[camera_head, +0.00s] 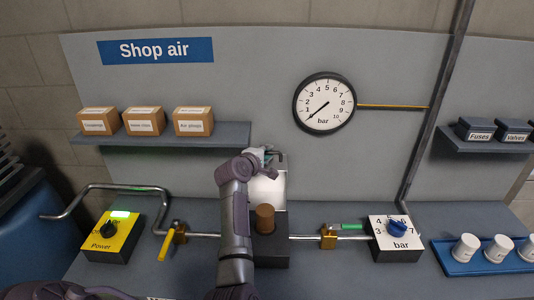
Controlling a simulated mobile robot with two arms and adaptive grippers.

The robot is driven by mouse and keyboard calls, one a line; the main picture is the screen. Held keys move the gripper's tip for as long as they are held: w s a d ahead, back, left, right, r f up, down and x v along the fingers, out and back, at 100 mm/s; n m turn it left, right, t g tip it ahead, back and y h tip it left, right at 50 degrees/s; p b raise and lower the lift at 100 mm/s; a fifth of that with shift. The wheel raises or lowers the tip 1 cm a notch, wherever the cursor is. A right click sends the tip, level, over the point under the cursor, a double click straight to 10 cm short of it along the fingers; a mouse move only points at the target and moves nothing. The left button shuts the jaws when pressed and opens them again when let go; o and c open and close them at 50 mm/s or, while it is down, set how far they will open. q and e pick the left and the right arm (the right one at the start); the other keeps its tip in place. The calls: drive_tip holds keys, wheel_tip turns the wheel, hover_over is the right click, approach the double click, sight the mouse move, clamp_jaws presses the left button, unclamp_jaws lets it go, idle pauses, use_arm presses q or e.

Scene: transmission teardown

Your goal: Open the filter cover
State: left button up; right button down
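The filter housing (274,250) is a dark box on the bench in the middle, in line with the pipe. A brown cylindrical filter element (265,218) shows at its top. A pale panel, seemingly the filter cover (268,188), stands upright behind the element, so the housing looks open. My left arm rises in front of the housing and hides its left side. My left gripper (268,155) is at the top edge of the cover, by a small dark handle. Its fingers are too small and partly hidden to show whether they grip. My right gripper is out of view.
A yellow power box (113,238) with a lit green lamp and a yellow-handled valve (170,243) stand left. The gauge (324,103) hangs above.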

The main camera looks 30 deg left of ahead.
use_arm(q)
clamp_jaws()
